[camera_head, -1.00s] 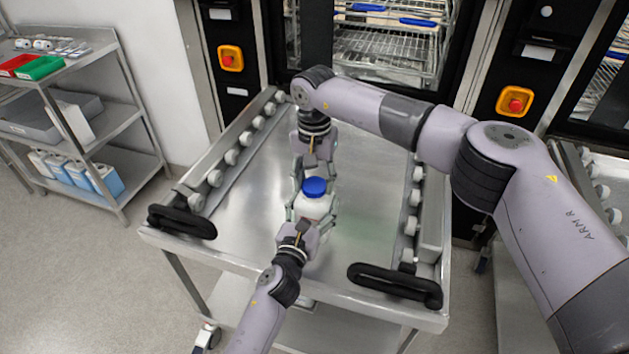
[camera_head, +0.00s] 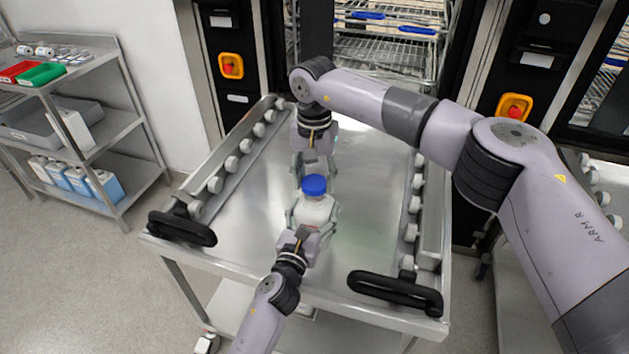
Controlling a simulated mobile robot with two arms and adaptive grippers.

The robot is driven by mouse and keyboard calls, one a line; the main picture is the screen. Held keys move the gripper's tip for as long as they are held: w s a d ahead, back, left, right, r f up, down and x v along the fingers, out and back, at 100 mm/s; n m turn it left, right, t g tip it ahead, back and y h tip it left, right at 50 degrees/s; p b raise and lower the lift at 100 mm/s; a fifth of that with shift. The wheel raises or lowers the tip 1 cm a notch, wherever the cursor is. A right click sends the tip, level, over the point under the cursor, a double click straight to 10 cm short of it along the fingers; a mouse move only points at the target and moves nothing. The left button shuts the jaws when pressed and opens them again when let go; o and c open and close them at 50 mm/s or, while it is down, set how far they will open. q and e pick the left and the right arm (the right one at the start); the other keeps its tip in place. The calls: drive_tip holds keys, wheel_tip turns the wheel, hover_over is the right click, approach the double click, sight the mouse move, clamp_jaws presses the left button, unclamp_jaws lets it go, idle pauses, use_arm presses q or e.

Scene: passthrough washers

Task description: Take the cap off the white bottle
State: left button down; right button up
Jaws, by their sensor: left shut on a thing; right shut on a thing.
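The white bottle (camera_head: 313,211) stands upright above the middle of the steel cart top, with the blue cap (camera_head: 314,184) at its top. My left gripper (camera_head: 312,218) comes from below in the picture and is shut on the white bottle's body, one finger on each side. My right gripper (camera_head: 314,177) comes from the far side and is shut on the blue cap. Its fingers are small and partly hidden behind the cap. I cannot tell whether the cap still touches the bottle's neck.
The steel cart (camera_head: 255,225) has roller rails on both sides and black handles (camera_head: 395,291) at its near edge. Its top is clear around the bottle. A shelf (camera_head: 110,150) with bins and bottles stands at left. Washers with orange-framed buttons (camera_head: 514,107) stand behind.

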drive_tip(key=shift+r, duration=1.4)
use_arm(q)
drive_tip(key=shift+c, duration=0.8)
unclamp_jaws()
